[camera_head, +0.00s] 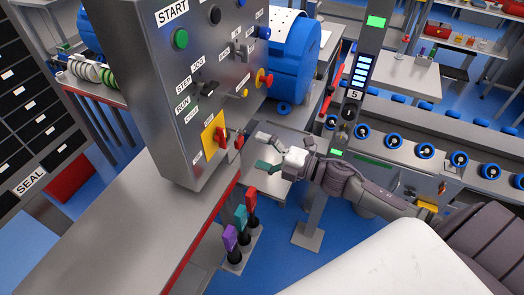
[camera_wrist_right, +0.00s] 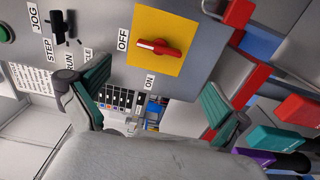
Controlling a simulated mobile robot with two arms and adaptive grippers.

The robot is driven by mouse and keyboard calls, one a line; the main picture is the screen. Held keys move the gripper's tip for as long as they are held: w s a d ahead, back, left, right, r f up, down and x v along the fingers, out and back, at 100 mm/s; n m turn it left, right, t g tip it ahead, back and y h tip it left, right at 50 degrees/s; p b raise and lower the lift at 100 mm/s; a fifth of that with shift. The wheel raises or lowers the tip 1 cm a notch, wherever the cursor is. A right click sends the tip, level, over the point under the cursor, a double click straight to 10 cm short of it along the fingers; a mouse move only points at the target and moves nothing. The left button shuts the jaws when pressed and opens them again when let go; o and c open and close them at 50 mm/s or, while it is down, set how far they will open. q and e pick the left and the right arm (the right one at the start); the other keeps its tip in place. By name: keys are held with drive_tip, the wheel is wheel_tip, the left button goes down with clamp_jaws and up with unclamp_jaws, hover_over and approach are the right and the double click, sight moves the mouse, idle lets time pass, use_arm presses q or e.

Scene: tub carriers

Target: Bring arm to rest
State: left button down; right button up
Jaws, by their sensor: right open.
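My right gripper (camera_head: 262,151) comes in from the right in the head view. Its two teal-padded fingers are spread, with nothing between them. It is apart from the grey control panel (camera_head: 150,90), to the right of its red rotary switch (camera_head: 221,138) on a yellow plate. In the right wrist view the fingers (camera_wrist_right: 155,92) frame the space just below the yellow plate (camera_wrist_right: 180,25). The red switch handle (camera_wrist_right: 158,46) there lies roughly level in the picture, near the OFF and ON labels. My left gripper is not in view.
Purple, teal and red handles (camera_head: 241,217) stand below the gripper, beside the red-edged grey bench (camera_head: 120,235). A blue drum (camera_head: 293,65) is behind the panel. A conveyor with blue-rimmed wheels (camera_head: 425,151) and a post with a lit display (camera_head: 361,70) are on the right.

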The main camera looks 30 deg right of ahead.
drive_tip(key=shift+s+d, duration=0.3)
drive_tip(key=shift+s, duration=0.05)
idle(0.3)
